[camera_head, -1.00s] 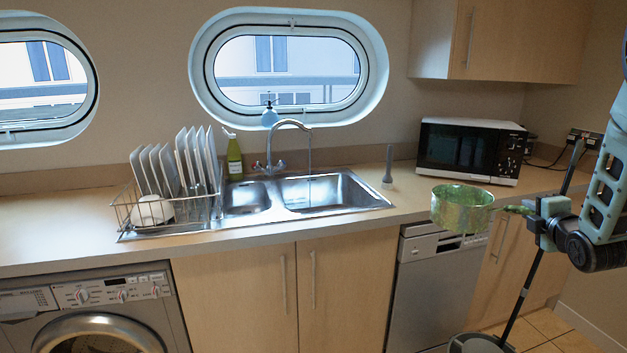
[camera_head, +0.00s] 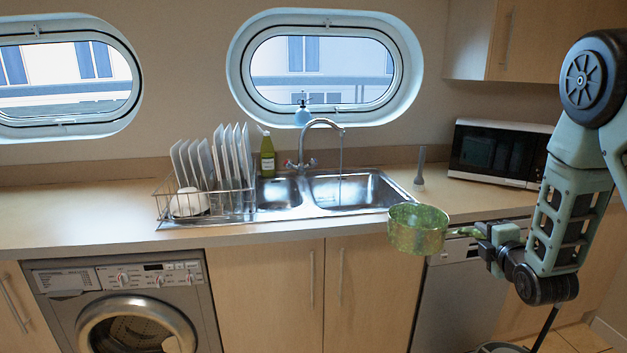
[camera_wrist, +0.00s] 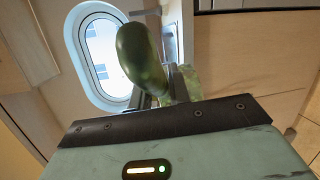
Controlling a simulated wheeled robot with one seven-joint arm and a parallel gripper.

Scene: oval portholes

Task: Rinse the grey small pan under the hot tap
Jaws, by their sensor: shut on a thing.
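The small pan (camera_head: 418,231) looks mottled green rather than grey. My gripper (camera_head: 484,238) is shut on its handle at the right, and the pan hangs roughly level in front of the counter edge, right of the sink. In the wrist view the green handle (camera_wrist: 140,58) rises from the jaws; most of the pan is hidden. The curved tap (camera_head: 322,124) stands behind the double sink (camera_head: 385,207), with a thin stream (camera_head: 340,158) falling into the right basin. The pan is apart from the stream. I cannot tell whether the water is hot.
A dish rack (camera_head: 165,212) with plates and a bowl stands left of the sink. A green bottle (camera_head: 267,156) is behind it. A grey upright stick-like thing (camera_head: 420,168) stands right of the sink, before the microwave (camera_head: 500,152). The counter's left part is clear.

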